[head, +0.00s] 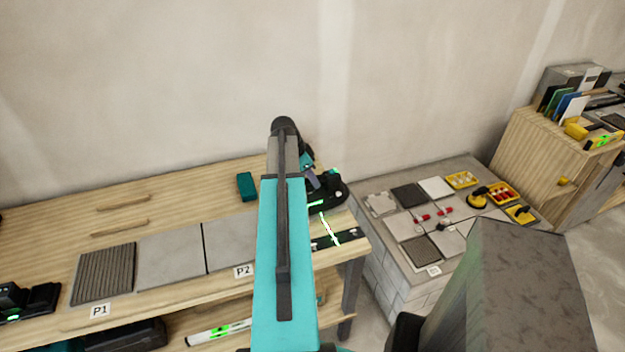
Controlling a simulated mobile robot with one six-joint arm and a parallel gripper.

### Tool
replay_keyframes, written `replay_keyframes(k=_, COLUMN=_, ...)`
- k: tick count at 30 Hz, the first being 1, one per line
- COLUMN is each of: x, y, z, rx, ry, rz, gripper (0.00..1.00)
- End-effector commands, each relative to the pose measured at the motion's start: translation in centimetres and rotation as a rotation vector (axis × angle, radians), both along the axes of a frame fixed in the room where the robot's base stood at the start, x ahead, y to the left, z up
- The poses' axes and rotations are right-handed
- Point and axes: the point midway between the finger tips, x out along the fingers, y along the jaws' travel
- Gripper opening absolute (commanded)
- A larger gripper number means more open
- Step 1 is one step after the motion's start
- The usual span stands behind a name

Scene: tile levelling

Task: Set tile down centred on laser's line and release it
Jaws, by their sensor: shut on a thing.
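My teal arm rises through the middle of the head view and covers part of the bench; no jaws can be made out, and no held tile can be picked out. A short green laser line (330,229) lies near the right end of the wooden bench, running onto a dark strip (324,243). A black device (328,190) with green light, perhaps the laser, stands just behind it. A ribbed dark tile (104,274) lies by label P1. Plain grey tiles (170,256) lie to its right, by label P2 (243,272).
A teal block (246,186) lies at the back of the bench. To the right, a lower block-built stand (373,250) holds several tiles and yellow trays (461,180). A wooden cabinet (545,155) stands beyond it. A grey slab-like shape fills the lower right foreground.

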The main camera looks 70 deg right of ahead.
Motion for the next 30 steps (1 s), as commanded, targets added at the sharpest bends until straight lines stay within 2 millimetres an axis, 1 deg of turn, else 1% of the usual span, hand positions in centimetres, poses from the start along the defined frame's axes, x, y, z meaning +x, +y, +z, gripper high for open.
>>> replay_keyframes(k=30, x=0.01, y=-0.07, z=-0.45, rx=-0.003, ry=0.001, rz=0.001, gripper=0.00)
